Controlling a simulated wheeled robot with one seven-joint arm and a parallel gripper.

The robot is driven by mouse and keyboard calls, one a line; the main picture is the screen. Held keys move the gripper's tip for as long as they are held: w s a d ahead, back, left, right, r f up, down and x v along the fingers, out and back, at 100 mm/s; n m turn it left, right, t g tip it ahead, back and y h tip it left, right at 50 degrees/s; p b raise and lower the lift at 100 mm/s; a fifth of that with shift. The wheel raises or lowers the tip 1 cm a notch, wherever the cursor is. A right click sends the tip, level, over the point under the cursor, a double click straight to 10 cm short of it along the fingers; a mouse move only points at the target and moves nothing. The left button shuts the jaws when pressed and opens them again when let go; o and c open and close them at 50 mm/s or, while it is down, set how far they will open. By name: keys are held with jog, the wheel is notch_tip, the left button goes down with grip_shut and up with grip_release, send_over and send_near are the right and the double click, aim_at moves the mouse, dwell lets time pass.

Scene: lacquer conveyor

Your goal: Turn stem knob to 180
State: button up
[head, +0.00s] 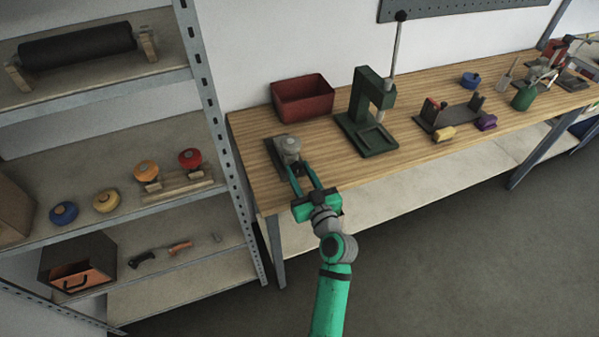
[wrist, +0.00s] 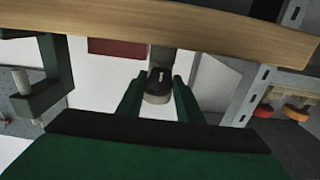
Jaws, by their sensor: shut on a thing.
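The stem knob (head: 289,144) is a grey, rounded piece on a dark base plate (head: 272,154) at the near left end of the wooden bench. In the wrist view, the knob (wrist: 158,97) shows as a pale grey and dark round body with a small light mark on its face. My gripper (head: 298,165) reaches it from the front, and its green fingers are shut on it. In the wrist view, the fingertips of my gripper (wrist: 159,84) lie on either side of the knob. The knob's turn angle cannot be read clearly.
A dark red bin (head: 303,98) stands behind the knob, and a green lever press (head: 368,115) stands to its right. A metal shelf post (head: 222,130) rises close on the left. The floor (head: 440,240) in front is clear.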

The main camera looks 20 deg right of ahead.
dwell(0.4)
jog(key=o, duration=1)
jog(key=shift+o, duration=0.2)
jog(key=shift+s, duration=0.1)
jog(key=s, duration=1)
jog(key=shift+s+d, duration=0.2)
jog(key=shift+s, duration=0.15)
